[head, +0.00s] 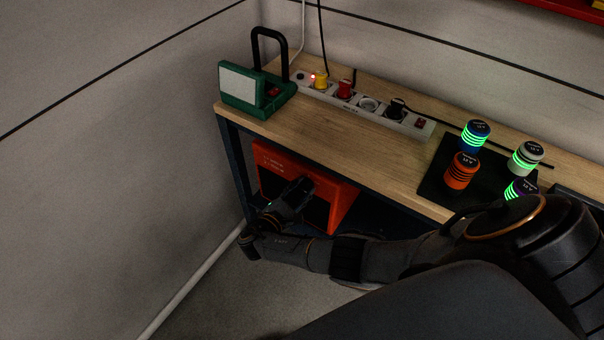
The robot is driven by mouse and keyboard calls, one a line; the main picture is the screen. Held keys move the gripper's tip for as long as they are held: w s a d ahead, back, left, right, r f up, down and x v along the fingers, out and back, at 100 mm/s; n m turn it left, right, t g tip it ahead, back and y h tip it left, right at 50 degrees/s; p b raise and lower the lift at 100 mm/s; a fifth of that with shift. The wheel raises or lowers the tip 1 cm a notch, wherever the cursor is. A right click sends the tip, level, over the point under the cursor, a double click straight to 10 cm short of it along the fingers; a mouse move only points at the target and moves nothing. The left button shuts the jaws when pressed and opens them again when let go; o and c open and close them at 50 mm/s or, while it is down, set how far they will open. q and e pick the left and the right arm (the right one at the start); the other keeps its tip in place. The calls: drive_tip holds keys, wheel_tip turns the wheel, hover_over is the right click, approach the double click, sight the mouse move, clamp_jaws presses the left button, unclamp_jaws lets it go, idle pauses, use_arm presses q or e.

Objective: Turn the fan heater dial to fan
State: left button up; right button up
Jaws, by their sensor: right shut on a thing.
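The fan heater (342,205) is a red-orange box with dark front panels, standing under the wooden workbench at the left. My right arm comes in from the right, and its gripper (301,186) is at the heater's front. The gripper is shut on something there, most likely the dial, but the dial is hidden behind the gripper. The dial's setting cannot be read. My left gripper is not in view.
The workbench (300,125) edge runs just above the heater. On it are a green work lamp (237,84), a white power strip (416,128) with several plugs, and several lit cylinders on a dark mat (436,180). A wall closes the left; floor is free in front.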

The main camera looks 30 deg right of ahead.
drive_tip(key=n, duration=0.5)
drive_tip(key=shift+g+h, duration=0.3)
drive_tip(key=shift+g, duration=0.1)
drive_tip(key=shift+n, duration=0.3)
drive_tip(key=shift+f, duration=0.1)
drive_tip(key=o, duration=1.1)
drive_tip(key=shift+w, duration=0.1)
drive_tip(key=shift+o, duration=0.2)
drive_tip(key=shift+a, duration=0.25)
drive_tip(key=v, duration=1.1)
drive_tip(key=shift+a, duration=0.3)
